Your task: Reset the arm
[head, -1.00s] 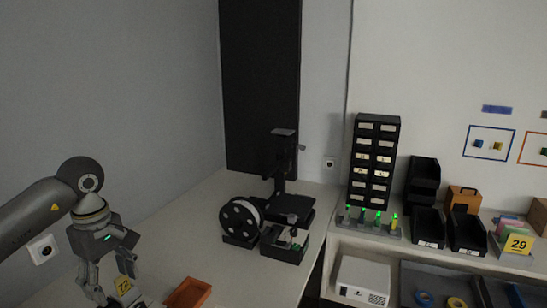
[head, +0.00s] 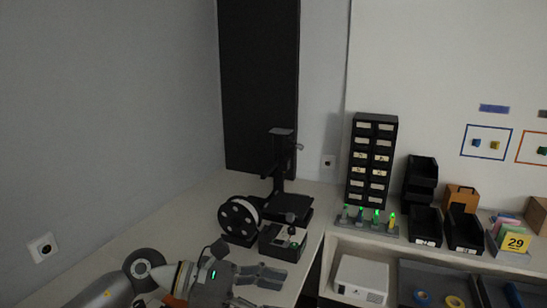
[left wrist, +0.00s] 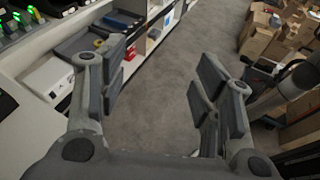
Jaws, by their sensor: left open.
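My left arm comes in low at the left of the head view. Its gripper (head: 258,289) points to the right over the front of the white desk (head: 98,265), with the fingers apart and nothing between them. In the left wrist view the two fingers of this gripper (left wrist: 158,88) are spread wide, with only grey floor showing between them. My right gripper is not in these frames.
A shelf unit (head: 400,249) with bins is at the right. Cartons (left wrist: 262,35) are piled on the floor.

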